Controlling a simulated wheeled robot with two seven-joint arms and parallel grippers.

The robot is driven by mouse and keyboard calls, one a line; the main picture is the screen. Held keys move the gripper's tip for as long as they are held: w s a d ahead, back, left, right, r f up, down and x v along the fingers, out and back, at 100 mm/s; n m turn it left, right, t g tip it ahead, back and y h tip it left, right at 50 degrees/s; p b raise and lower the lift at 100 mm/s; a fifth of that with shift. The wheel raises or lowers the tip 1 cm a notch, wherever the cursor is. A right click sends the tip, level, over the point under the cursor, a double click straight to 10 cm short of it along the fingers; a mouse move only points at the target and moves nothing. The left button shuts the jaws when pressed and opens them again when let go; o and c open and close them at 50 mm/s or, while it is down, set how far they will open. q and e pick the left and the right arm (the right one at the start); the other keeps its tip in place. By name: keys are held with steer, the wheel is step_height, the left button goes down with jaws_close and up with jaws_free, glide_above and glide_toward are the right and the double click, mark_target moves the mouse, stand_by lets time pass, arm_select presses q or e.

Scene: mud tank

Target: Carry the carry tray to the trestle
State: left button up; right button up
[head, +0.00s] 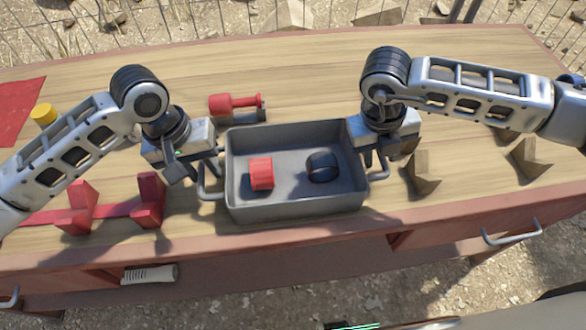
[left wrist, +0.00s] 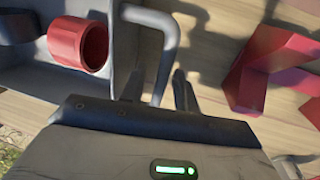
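The carry tray (head: 295,206) is a dark grey open box with a bar handle at each end, standing on the wooden table. It holds a red cylinder (head: 261,173) and a black round part (head: 322,167). My left gripper (head: 205,172) is at the tray's left handle (head: 207,193). In the left wrist view, that gripper (left wrist: 158,92) has its fingers apart, with the handle (left wrist: 168,45) between them. My right gripper (head: 376,160) is at the right handle (head: 381,172); its finger gap is hidden. I cannot make out a trestle.
Red brackets (head: 150,198) lie left of the tray, and a red tool (head: 235,103) lies behind it. Wooden blocks (head: 422,178) are on the right. A yellow cylinder (head: 43,114) and red sheet (head: 15,105) are far left. Wire fencing stands behind the table.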

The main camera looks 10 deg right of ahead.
arm_select(q)
jaws_close()
arm_select(e)
jaws_close()
arm_select(q)
steer(key=shift+r, duration=0.1)
arm_select(e)
steer(key=shift+r, duration=0.1)
